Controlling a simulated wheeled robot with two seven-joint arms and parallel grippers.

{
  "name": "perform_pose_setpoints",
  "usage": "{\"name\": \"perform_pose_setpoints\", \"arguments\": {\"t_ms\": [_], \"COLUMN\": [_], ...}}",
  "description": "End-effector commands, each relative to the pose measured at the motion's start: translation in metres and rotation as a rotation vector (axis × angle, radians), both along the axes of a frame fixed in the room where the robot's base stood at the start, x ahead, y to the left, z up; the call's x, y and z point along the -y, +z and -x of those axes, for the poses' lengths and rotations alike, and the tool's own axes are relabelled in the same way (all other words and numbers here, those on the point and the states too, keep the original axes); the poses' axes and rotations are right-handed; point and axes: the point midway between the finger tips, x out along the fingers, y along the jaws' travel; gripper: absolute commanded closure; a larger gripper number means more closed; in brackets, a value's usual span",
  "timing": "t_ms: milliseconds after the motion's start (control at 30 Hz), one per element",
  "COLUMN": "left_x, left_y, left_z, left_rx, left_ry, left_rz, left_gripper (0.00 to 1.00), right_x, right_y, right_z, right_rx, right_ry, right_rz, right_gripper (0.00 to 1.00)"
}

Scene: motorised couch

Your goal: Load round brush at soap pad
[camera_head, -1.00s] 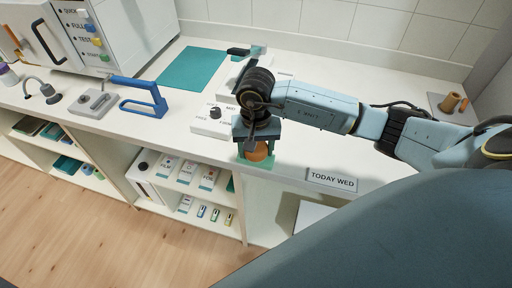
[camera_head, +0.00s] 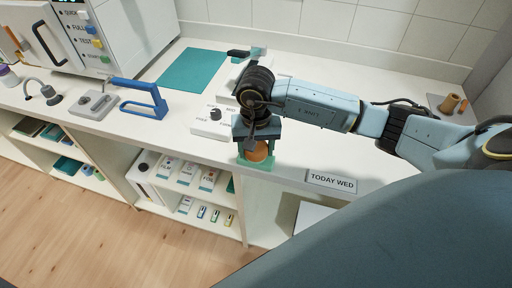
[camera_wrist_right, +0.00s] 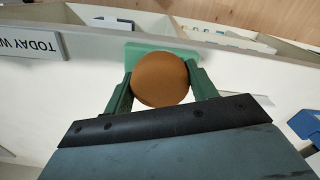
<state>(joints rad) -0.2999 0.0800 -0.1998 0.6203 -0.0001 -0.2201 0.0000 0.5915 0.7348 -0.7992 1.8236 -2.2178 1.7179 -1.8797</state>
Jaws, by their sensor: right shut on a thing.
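My right gripper (camera_head: 257,146) is at the front edge of the counter, pointing down. It is shut on the round brush (camera_head: 257,153), whose brown round top shows between the green fingers in the right wrist view (camera_wrist_right: 160,80). The green soap pad (camera_head: 245,165) lies right under the brush at the counter's edge; its corner also shows in the right wrist view (camera_wrist_right: 133,53). Whether the brush touches the pad I cannot tell, as its underside is hidden. My left gripper is not in view.
A sign reading TODAY WED (camera_head: 331,181) is right of the pad. A white dial box (camera_head: 212,124) stands left of my gripper. A blue frame-shaped handle (camera_head: 143,97), a teal mat (camera_head: 192,68) and a brown spool (camera_head: 449,103) are on the counter. Open shelves lie below.

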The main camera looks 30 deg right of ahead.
Motion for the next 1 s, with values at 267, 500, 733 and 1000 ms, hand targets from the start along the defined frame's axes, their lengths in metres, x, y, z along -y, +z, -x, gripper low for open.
{"name": "perform_pose_setpoints", "arguments": {"t_ms": [267,500,733,1000], "left_x": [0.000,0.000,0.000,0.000], "left_y": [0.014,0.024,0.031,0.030], "left_z": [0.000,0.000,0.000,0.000], "left_rx": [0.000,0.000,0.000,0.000], "left_ry": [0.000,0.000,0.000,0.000], "left_rz": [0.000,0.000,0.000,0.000], "left_gripper": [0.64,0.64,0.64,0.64], "right_x": [0.001,0.001,0.001,0.000], "right_y": [0.027,0.046,0.061,0.060], "right_z": [-0.001,-0.001,-0.001,-0.001], "right_rx": [0.004,0.005,0.005,0.004], "right_ry": [0.001,0.000,0.001,0.000], "right_rz": [0.001,0.002,0.002,0.001], "right_gripper": [0.61,0.61,0.61,0.61]}}
